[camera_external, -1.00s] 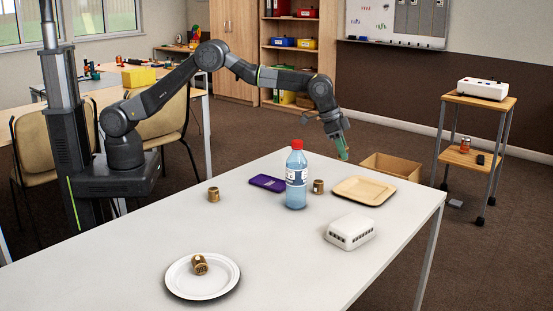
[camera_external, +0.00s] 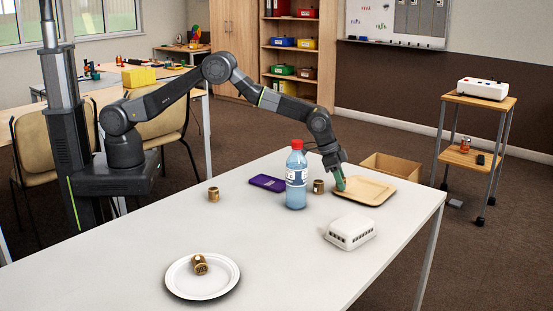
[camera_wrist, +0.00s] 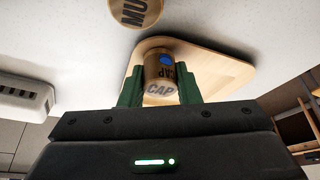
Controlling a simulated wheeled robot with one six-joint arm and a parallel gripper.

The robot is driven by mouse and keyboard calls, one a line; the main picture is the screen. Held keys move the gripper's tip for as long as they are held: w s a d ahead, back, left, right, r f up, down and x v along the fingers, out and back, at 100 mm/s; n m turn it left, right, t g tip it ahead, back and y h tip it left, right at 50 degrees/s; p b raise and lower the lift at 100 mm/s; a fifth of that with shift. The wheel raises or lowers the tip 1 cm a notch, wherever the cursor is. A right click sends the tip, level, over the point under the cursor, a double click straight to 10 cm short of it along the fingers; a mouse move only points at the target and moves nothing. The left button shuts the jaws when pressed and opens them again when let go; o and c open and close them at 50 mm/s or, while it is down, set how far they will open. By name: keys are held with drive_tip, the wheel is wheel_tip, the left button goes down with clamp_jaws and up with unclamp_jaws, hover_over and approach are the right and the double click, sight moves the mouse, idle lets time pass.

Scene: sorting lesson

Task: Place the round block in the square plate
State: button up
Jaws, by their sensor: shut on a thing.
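My gripper (camera_external: 341,184) is over the near left part of the square wooden plate (camera_external: 372,189). In the wrist view its green fingers (camera_wrist: 160,88) are shut on a round brown block (camera_wrist: 160,72) with "CAP" lettering and a blue mark. The plate (camera_wrist: 226,74) lies behind and below this block there. I cannot tell whether the block touches the plate. In the external view the held block is hidden by the fingers. Another round brown block (camera_external: 318,186) stands left of the plate, and its lettered side shows in the wrist view (camera_wrist: 135,10).
A water bottle (camera_external: 296,178) stands left of the plate. A white box (camera_external: 350,232) sits in front of it. A round white plate (camera_external: 176,280) holds another brown block (camera_external: 200,264).

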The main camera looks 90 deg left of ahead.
drive_tip(key=shift+f, duration=0.15)
drive_tip(key=o, duration=0.5)
drive_tip(key=shift+f, duration=0.1)
drive_tip(key=o, duration=0.4)
drive_tip(key=shift+o, duration=0.2)
drive_tip(key=shift+r, duration=0.2)
drive_tip(key=shift+r, duration=0.2)
drive_tip(key=v, duration=1.1)
drive_tip(key=shift+r+b, duration=0.35)
drive_tip(key=shift+b, duration=0.05)
drive_tip(key=shift+s+a, duration=0.1)
